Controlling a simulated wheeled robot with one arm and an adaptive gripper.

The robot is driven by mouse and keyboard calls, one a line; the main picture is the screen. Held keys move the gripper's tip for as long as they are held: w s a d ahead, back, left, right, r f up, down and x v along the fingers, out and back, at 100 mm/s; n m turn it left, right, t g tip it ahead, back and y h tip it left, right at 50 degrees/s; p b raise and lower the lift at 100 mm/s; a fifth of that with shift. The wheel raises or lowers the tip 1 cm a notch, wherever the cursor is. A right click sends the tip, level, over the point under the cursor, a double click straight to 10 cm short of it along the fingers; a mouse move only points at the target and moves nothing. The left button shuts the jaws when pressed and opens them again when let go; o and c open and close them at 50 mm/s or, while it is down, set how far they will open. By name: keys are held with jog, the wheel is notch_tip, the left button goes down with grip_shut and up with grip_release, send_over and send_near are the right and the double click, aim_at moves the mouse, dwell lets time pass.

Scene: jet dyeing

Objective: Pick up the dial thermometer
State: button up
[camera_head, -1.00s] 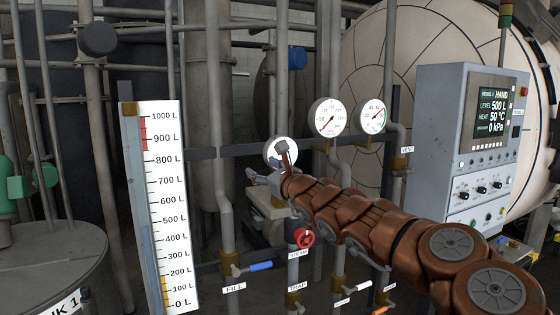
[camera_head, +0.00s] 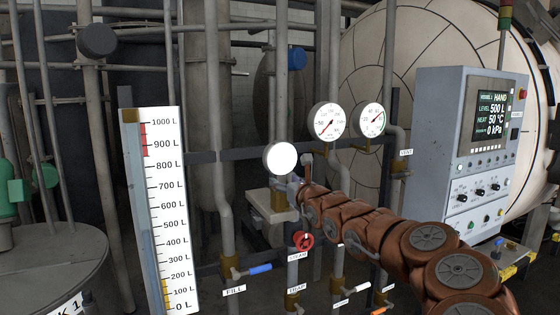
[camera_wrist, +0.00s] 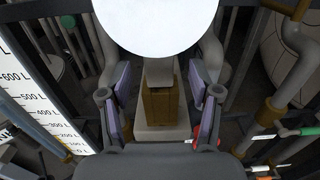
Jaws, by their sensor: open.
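The dial thermometer shows a round, blank-looking white face (camera_head: 280,158) in the head view. It stands upright above a brass fitting (camera_head: 278,198) on a pale bracket. In the wrist view its white disc (camera_wrist: 157,22) fills the top middle, with a short grey stem below it running to the brass fitting (camera_wrist: 160,105). My gripper (camera_wrist: 163,90) is open, with one purple-padded finger to each side of the stem and gaps on both sides. In the head view my gripper (camera_head: 292,186) is just below and right of the disc, partly hidden by my wrist.
Two pressure gauges (camera_head: 328,121) (camera_head: 370,119) and vertical pipes stand behind my arm. A red steam valve wheel (camera_head: 303,242) is just below my wrist. A white level scale (camera_head: 166,210) stands left, and a control panel (camera_head: 474,150) right.

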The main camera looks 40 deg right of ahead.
aim_at(282, 179)
jog(key=p+x, duration=0.2)
jog(key=shift+w+d+r, duration=0.1)
jog(key=shift+w+r, duration=0.15)
jog(key=shift+w, duration=0.1)
jog(key=shift+w+d+f, duration=0.15)
jog(key=shift+w+d, duration=0.05)
jog(key=shift+w, duration=0.3)
grip_shut()
